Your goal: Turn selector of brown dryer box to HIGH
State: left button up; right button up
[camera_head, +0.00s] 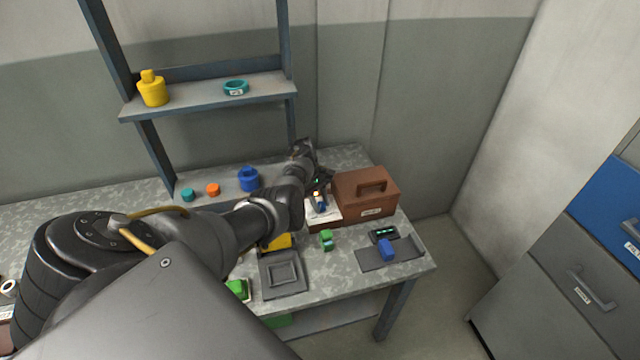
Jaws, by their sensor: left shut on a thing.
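The brown dryer box (383,192) stands at the back right of the table, with a handle on its brown lid and a small label on its front. A white panel (332,216) on a brown base sits against its left side. My left gripper (319,194) reaches down over this panel from the left and is shut at a small part there, which looks like the selector. The jaws and wrist cover most of that part, so its setting cannot be read. A small blue patch shows just below the jaws. My right gripper is not in view.
A green block (326,240) stands in front of the panel. A blue block (386,250) and a dark device with green lights (383,234) lie at the right on a grey mat (408,252). A grey square tray (284,275) lies under my arm. A shelf (205,98) stands behind.

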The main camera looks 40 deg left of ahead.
pick_arm(q)
jog(key=shift+w+a+r+m+g+b, duration=0.15)
jog(key=shift+m+g+b, duration=0.3)
jog(key=shift+m, duration=0.85)
jog(key=shift+w, duration=0.1)
jog(key=o, duration=0.8)
jog(key=shift+o, duration=0.9)
jog(key=b+v, duration=0.2)
jog(key=v, duration=0.8)
jog(key=shift+r, duration=0.3)
jog(key=shift+f, duration=0.1)
